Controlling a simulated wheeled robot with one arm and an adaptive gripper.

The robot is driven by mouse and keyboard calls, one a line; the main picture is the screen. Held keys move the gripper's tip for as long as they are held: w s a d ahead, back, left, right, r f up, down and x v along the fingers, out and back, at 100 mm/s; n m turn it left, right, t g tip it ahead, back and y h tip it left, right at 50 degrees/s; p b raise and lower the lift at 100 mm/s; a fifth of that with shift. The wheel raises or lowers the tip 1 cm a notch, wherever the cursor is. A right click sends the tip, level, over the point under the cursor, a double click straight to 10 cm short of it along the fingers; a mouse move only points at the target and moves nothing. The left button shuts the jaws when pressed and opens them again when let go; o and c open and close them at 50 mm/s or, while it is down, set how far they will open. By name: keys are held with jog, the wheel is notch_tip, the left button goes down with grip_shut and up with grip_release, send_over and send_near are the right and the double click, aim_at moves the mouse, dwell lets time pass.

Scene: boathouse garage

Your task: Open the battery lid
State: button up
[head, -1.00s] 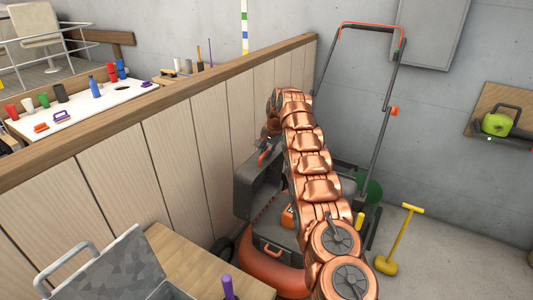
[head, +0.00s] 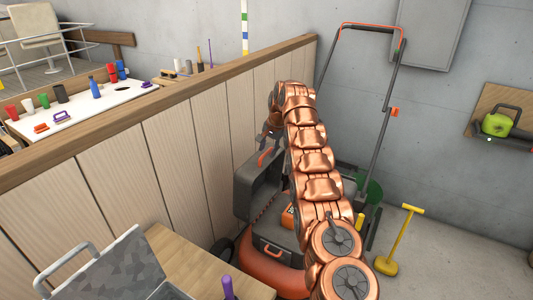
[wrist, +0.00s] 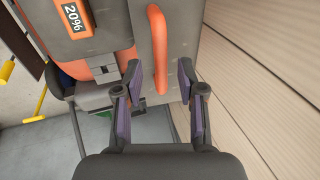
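The lawn mower's grey battery lid (head: 250,187) stands raised beside the wooden partition in the head view. Its orange handle (head: 265,158) is on the upper part. In the wrist view the lid fills the upper middle, and the handle (wrist: 158,50) runs lengthwise. My gripper (wrist: 160,68) is open, with its purple-padded fingers apart on either side of the handle's lower end in the picture. I cannot tell whether they touch the lid. In the head view my gripper (head: 271,130) is just above the handle, partly hidden.
The wooden partition (head: 150,150) runs close along the left of the mower. A wooden table (head: 200,265) with a grey case (head: 125,270) stands in front. A yellow-handled tool (head: 400,240) stands at right on open concrete floor.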

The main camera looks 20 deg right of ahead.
jog(key=s+d, duration=0.5)
jog(key=s, duration=0.5)
jog(key=shift+s+d, duration=0.3)
jog(key=shift+d, duration=0.1)
dwell(0.7)
jog(key=shift+r, duration=0.1)
jog(key=shift+a, duration=0.1)
jog(key=s+a+r+n+g, duration=0.1)
jog(key=s+a+r+n, duration=0.2)
jog(key=s, duration=0.5)
jog(key=s+a+r+n+g, duration=0.1)
jog(key=s+a+r, duration=0.2)
jog(key=s+a, duration=0.35)
jog(key=s+a+r+n, duration=0.1)
jog(key=s+a+r, duration=0.25)
jog(key=s, duration=0.55)
jog(key=s+a+f+n+g, duration=0.1)
jog(key=s+n, duration=0.1)
jog(key=s, duration=1.2)
jog(key=s+a+f+n+g+h, duration=0.1)
jog(key=s+f+n, duration=0.1)
jog(key=s, duration=1.3)
jog(key=shift+a+f+n+g+h, duration=0.2)
jog(key=shift+n+g+h, duration=0.1)
jog(key=shift+n+g, duration=0.1)
